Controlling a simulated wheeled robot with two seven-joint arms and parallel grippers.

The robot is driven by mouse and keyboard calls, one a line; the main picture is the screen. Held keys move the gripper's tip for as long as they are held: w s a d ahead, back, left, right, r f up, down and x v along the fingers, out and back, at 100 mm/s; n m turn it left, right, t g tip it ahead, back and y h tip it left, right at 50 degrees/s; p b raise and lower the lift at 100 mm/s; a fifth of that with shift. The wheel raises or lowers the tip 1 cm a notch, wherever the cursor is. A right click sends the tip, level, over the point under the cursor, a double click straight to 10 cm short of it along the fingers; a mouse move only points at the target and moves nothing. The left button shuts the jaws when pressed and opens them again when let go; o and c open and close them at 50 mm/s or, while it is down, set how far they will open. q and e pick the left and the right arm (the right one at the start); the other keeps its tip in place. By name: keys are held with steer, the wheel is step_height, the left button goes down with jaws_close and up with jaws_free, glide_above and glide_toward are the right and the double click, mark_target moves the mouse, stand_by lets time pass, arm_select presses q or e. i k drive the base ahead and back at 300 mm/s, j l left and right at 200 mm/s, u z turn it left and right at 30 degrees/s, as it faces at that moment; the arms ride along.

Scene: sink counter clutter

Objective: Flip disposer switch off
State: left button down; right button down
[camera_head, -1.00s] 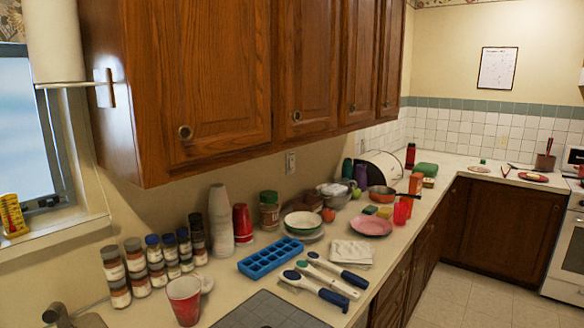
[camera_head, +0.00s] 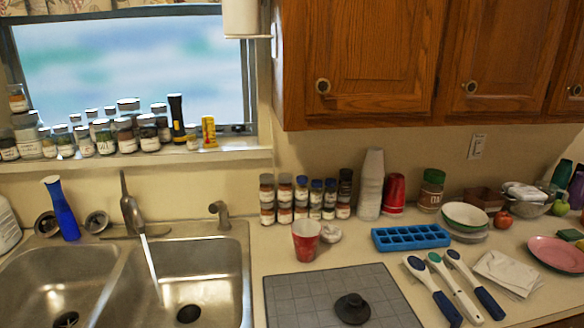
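A light wall plate (camera_head: 477,146), which looks like a switch or outlet, is on the backsplash wall under the wooden cabinets, right of centre. It is too small to tell whether it is a switch or which way it is set. The double sink (camera_head: 190,285) is at the lower left, with drain openings in both basins. Neither of my grippers is in view.
Spice jars (camera_head: 300,200), stacked cups (camera_head: 371,185), a green-lidded jar (camera_head: 431,190) and bowls (camera_head: 466,215) line the wall. A blue ice tray (camera_head: 411,237), long-handled utensils (camera_head: 455,288) and a grey mat (camera_head: 310,297) lie in front. A cabinet (camera_head: 370,60) overhangs.

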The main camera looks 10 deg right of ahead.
mark_target(477, 147)
steer(key=k+l+u, duration=0.1)
steer(key=l, duration=0.35)
steer(key=l+u, duration=0.15)
steer(key=l, duration=0.35)
steer(key=k+l+u, duration=0.1)
steer(key=l, duration=0.35)
steer(key=k+l+u, duration=0.1)
steer(key=l, duration=0.35)
steer(key=k+l+u, duration=0.1)
steer(key=k+l, duration=0.15)
steer(key=l, duration=0.15)
steer(key=k+l+u, duration=0.15)
steer(key=l, duration=0.3)
steer(key=k+l+u, duration=0.1)
steer(key=l, duration=0.3)
steer(key=k+l+u, duration=0.1)
steer(key=k+l, duration=0.2)
steer(key=l+u, duration=0.1)
steer(key=l, duration=0.3)
steer(key=k+l, duration=0.15)
steer(key=l, duration=0.3)
steer(key=k+l+u, duration=0.15)
steer(key=l, duration=0.65)
steer(key=k+u, duration=0.05)
